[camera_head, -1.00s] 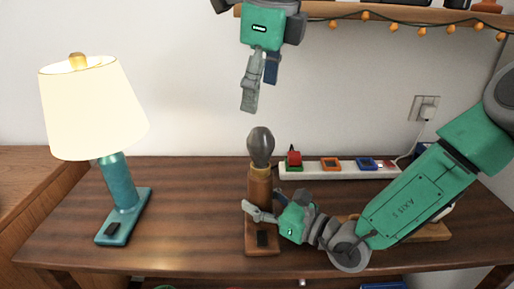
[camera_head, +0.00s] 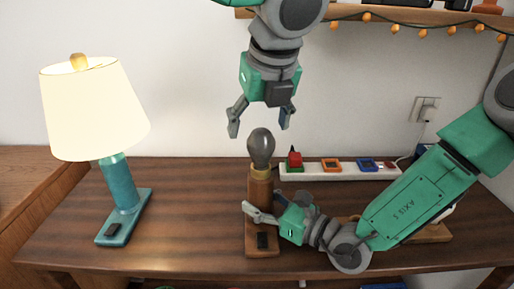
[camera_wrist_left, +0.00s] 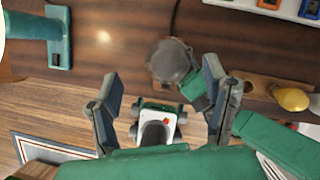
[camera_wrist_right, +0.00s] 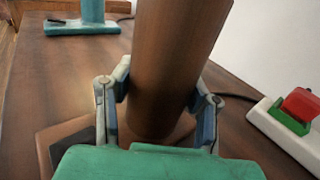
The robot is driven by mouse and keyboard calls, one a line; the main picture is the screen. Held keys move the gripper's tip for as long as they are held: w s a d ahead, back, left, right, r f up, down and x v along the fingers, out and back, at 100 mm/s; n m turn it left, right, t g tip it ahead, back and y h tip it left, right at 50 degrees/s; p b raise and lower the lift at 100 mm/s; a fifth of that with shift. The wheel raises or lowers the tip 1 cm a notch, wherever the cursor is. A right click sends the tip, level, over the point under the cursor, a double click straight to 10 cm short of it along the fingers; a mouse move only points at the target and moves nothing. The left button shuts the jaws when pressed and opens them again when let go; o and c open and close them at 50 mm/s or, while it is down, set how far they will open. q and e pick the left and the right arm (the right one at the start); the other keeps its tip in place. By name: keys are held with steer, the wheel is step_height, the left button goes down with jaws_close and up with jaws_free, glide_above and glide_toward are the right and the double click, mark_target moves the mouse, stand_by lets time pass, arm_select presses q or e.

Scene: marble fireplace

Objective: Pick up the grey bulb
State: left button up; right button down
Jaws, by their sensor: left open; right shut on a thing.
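The grey bulb (camera_head: 261,146) stands upright in the brass socket of a wooden lamp base (camera_head: 260,200) on the desk. My left gripper (camera_head: 260,132) is open and points down around the top of the bulb in the head view, apart from it as far as I can see. In the left wrist view the bulb (camera_wrist_left: 170,61) shows beyond the open fingers (camera_wrist_left: 165,105), from above. My right gripper (camera_head: 262,212) is shut on the wooden column of the lamp base, which fills the middle of the right wrist view (camera_wrist_right: 170,70) between its fingers (camera_wrist_right: 160,95).
A lit teal lamp (camera_head: 118,185) with a cream shade stands at the left. A white power strip (camera_head: 345,171) with coloured switches lies behind the lamp base. A shelf (camera_head: 400,14) with orange string lights is above at right. The desk (camera_head: 190,215) between the two lamps is clear.

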mark_target(257, 144)
arm_select(q)
steer(key=x, duration=0.5)
steer(key=shift+f, duration=0.3)
steer(key=c, duration=1.2)
